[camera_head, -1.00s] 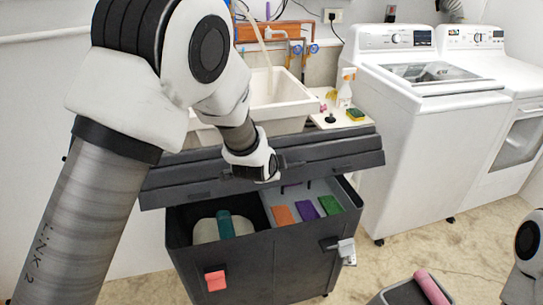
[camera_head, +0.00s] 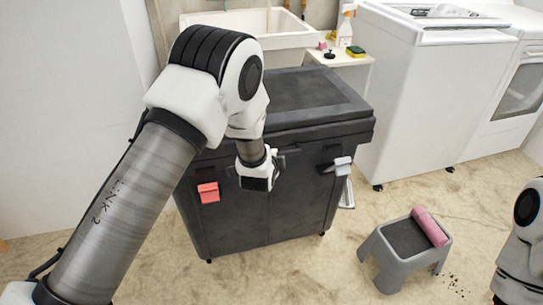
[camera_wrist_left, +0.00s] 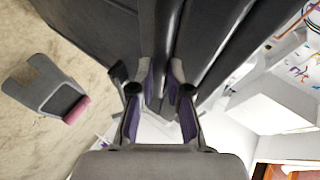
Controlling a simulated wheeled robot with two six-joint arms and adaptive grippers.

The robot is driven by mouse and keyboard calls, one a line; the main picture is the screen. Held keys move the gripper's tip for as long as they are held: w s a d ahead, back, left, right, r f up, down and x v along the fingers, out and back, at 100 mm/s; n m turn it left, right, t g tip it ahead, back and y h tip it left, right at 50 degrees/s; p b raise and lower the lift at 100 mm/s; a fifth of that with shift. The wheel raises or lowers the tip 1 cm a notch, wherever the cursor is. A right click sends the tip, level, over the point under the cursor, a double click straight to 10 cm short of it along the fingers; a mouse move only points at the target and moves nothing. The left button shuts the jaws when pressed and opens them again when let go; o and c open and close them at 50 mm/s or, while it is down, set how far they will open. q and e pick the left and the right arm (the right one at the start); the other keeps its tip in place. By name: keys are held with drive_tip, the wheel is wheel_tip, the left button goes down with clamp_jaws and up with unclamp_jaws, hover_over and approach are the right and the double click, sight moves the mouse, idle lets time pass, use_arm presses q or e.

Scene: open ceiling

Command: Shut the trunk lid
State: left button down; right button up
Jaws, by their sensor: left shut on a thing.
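The dark grey trunk (camera_head: 285,215) stands on the floor with its lid (camera_head: 310,92) down over the body. The lid lies about level and hides the inside. I cannot tell whether a thin gap remains under its front edge. My left gripper (camera_head: 279,160) is at the front of the trunk, just below the lid's front edge. In the left wrist view my gripper's fingers (camera_wrist_left: 162,85) are closed on the dark ridged lip of the lid (camera_wrist_left: 208,45). A link of my right arm shows at the right, but its gripper is out of view.
A grey step stool (camera_head: 375,247) with a pink roll (camera_head: 430,226) stands to the right. A sink (camera_head: 222,27) and a washer (camera_head: 415,90) are behind. The floor in front is clear.

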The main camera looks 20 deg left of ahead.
use_arm(q)
drive_tip(key=shift+s+d+f+g, duration=0.15)
drive_tip(key=shift+s+f, duration=0.15)
drive_tip(key=shift+f, duration=0.3)
drive_tip(key=shift+s+a+f+g, duration=0.15)
drive_tip(key=shift+s+f, duration=0.15)
drive_tip(key=shift+f, duration=0.3)
use_arm(e)
drive_tip(key=shift+f, duration=0.2)
use_arm(q)
drive_tip(key=c, duration=1.5)
unclamp_jaws()
drive_tip(key=shift+d, duration=0.1)
drive_tip(key=shift+c, duration=0.2)
drive_tip(key=o, duration=0.4)
drive_tip(key=shift+w+d+f, duration=0.1)
drive_tip(key=shift+w+f, duration=0.2)
drive_tip(key=shift+w, duration=0.1)
use_arm(e)
drive_tip(key=shift+w+f, duration=0.1)
drive_tip(key=shift+w, duration=0.1)
use_arm(q)
drive_tip(key=v, duration=1.2)
drive_tip(key=shift+r, duration=0.35)
drive_tip(key=shift+w, duration=0.15)
